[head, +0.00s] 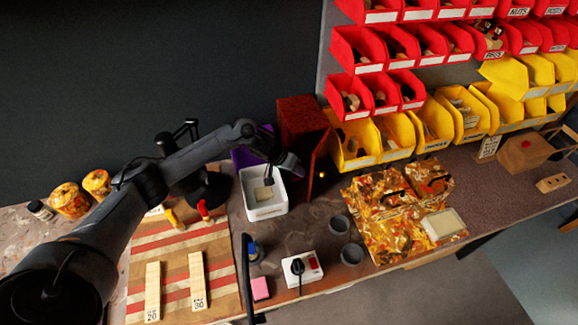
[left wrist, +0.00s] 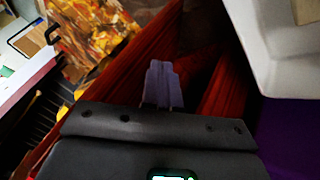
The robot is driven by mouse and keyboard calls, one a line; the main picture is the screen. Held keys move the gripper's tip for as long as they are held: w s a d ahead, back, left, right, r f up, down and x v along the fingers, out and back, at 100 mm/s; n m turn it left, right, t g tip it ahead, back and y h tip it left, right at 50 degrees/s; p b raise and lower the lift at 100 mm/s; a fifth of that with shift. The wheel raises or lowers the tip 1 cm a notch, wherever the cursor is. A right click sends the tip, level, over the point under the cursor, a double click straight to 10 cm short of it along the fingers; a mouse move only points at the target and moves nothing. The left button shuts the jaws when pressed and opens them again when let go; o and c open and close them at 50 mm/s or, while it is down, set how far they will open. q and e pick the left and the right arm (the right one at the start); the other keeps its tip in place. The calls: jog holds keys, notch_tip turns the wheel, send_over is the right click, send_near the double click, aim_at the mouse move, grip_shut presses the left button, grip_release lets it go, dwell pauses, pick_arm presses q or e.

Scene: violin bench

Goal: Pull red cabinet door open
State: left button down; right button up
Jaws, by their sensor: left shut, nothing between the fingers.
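The red cabinet (head: 299,112) is a dark red wooden box at the back of the bench, left of the yellow bins. Its door (head: 318,158) stands ajar towards me, with a small bright knob (head: 322,174) on its outer side. In the left wrist view the door (left wrist: 133,62) is a red wood panel left of the fingers, with a dark gap beyond. My left gripper (head: 291,167) is shut and empty, at the opening on the door's inner side. Its fingers also show in the left wrist view (left wrist: 162,86); whether they touch the door is unclear.
A white bin (head: 266,211) stands just below my left gripper, with a purple bin (head: 242,157) behind it. Dark cups (head: 340,224), a white switch box (head: 301,268) and a patterned mat (head: 376,222) lie in front and to the right.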

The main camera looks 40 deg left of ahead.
pick_arm(q)
jog(key=shift+w+d, duration=0.25)
jog(key=shift+d, duration=0.65)
pick_arm(e)
jog(key=shift+a+r, duration=0.1)
jog(key=shift+a, duration=0.05)
